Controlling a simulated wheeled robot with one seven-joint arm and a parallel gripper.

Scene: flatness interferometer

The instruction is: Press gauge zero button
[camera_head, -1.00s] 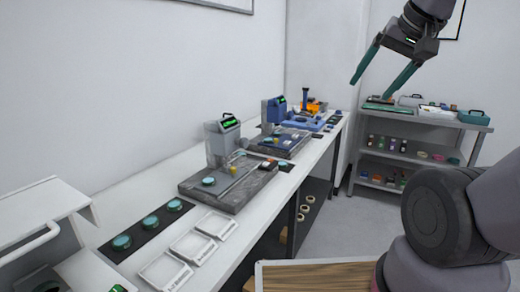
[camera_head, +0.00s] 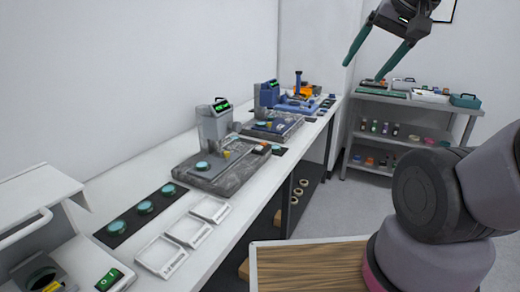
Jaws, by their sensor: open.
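A grey gauge (camera_head: 214,127) with a lit green display stands on a dark stone plate (camera_head: 195,181) on the white bench. A teal disc (camera_head: 202,166) lies at the plate's front. A blue gauge (camera_head: 266,96) with a green display stands on a second plate (camera_head: 284,124) farther back. Small orange and dark parts sit at each plate's right edge; I cannot tell which is a zero button. My gripper (camera_head: 363,65) is open and empty, high at the upper right, well away from both gauges.
Teal discs lie on a black strip (camera_head: 122,220) near white trays (camera_head: 162,256). A white machine (camera_head: 40,220) with a green switch (camera_head: 109,279) stands at front left. A grey shelf (camera_head: 420,105) stands behind my gripper. A wooden top (camera_head: 310,268) lies in front.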

